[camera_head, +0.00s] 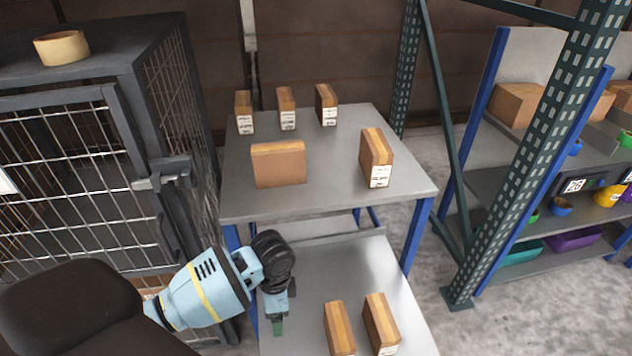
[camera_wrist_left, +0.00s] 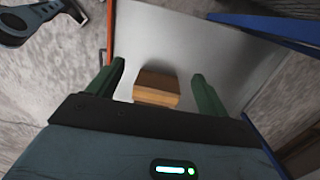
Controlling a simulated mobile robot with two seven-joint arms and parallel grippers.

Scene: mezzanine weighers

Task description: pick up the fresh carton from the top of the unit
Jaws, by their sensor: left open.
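The unit has a grey top (camera_head: 325,165) on blue legs. Several brown cartons stand on it: three small labelled ones in a back row, the left (camera_head: 243,112), middle (camera_head: 287,108) and right (camera_head: 326,105); a wide carton (camera_head: 278,165) at front left; and a labelled carton (camera_head: 376,158) at front right. I cannot tell which is the fresh one. My left gripper (camera_head: 278,326) is below the top's level, over the left of the lower shelf, open and empty. In the left wrist view, a carton (camera_wrist_left: 157,90) shows beyond the open fingers (camera_wrist_left: 158,70). My right gripper is out of view.
Two cartons, left (camera_head: 338,328) and right (camera_head: 380,323), stand on the lower grey shelf (camera_head: 350,265). A green rack post (camera_head: 530,150) and stocked shelves stand right, past a floor gap.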

